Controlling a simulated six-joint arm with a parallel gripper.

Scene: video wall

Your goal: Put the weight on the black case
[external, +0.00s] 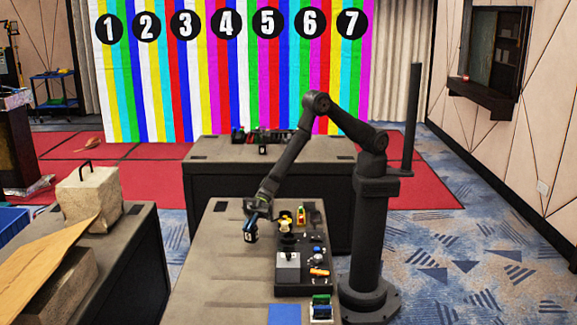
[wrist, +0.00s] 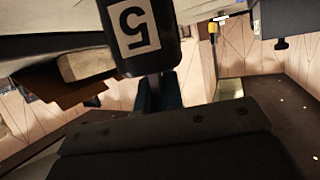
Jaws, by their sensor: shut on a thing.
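My gripper (external: 256,216) hangs over the left part of the near table and is shut on a dark weight (external: 250,233). In the wrist view the weight (wrist: 137,40) is black with a white label reading 5, upside down, and the gripper fingers (wrist: 158,92) meet at it. In the external view the weight looks tilted and seems above the tabletop; the exact gap cannot be told. A long black case or panel (external: 302,289) lies on the table to the right of the gripper, with several items on it.
A joystick on a grey box (external: 288,262), a yellow item (external: 300,215) and an orange item (external: 319,272) stand on the black panel. A blue sheet (external: 284,314) lies at the front. The table's left side (external: 215,275) is clear. Another table (external: 225,150) stands behind.

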